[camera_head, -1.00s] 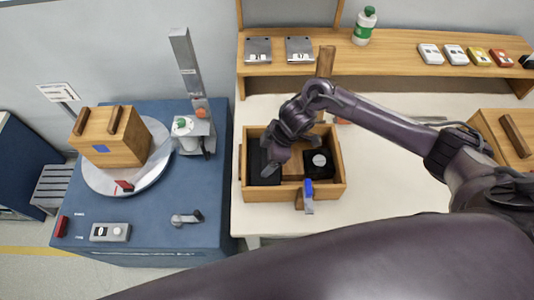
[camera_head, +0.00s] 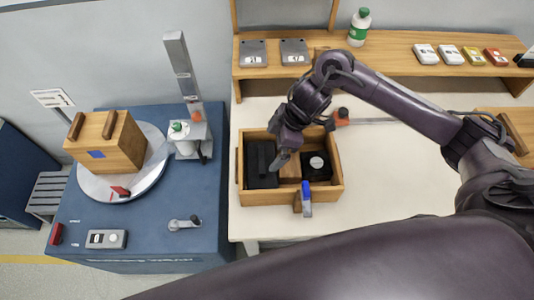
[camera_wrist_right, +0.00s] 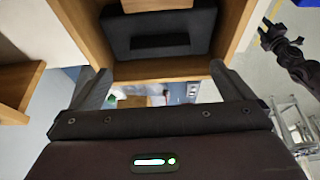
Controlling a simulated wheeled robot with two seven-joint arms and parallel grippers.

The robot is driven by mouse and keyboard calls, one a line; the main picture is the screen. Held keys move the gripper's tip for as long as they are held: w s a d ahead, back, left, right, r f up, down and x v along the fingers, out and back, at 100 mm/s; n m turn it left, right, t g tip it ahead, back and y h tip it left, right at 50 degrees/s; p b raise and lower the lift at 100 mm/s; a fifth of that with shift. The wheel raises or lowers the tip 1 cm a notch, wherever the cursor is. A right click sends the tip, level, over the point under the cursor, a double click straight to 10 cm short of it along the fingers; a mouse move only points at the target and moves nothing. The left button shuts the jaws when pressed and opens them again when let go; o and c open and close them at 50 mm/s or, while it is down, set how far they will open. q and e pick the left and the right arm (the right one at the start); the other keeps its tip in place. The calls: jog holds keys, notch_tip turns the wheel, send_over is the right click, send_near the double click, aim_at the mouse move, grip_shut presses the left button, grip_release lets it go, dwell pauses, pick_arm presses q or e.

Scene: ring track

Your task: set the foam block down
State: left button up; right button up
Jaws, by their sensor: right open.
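A black block with a raised ridge, which I take to be the foam block (camera_head: 262,172), sits in the left part of an open wooden box (camera_head: 290,198). It also shows in the right wrist view (camera_wrist_right: 160,32), lying inside the wooden walls. My right gripper (camera_head: 281,160) is above the box, just right of the block's ridge. In the right wrist view its two fingers (camera_wrist_right: 160,85) are wide apart with nothing between them, and the block lies beyond them. My left gripper is not in view.
The box also holds a black piece with a pale disc (camera_head: 316,165). A blue-handled clamp (camera_head: 306,195) is on its front wall. Left is a blue cabinet (camera_head: 190,240) with a turntable (camera_head: 92,187) bearing a wooden case (camera_head: 106,143). The white table right of the box (camera_head: 400,190) is clear.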

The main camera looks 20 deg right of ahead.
jog(key=shift+v, duration=2.2)
jog(key=shift+s, duration=0.1)
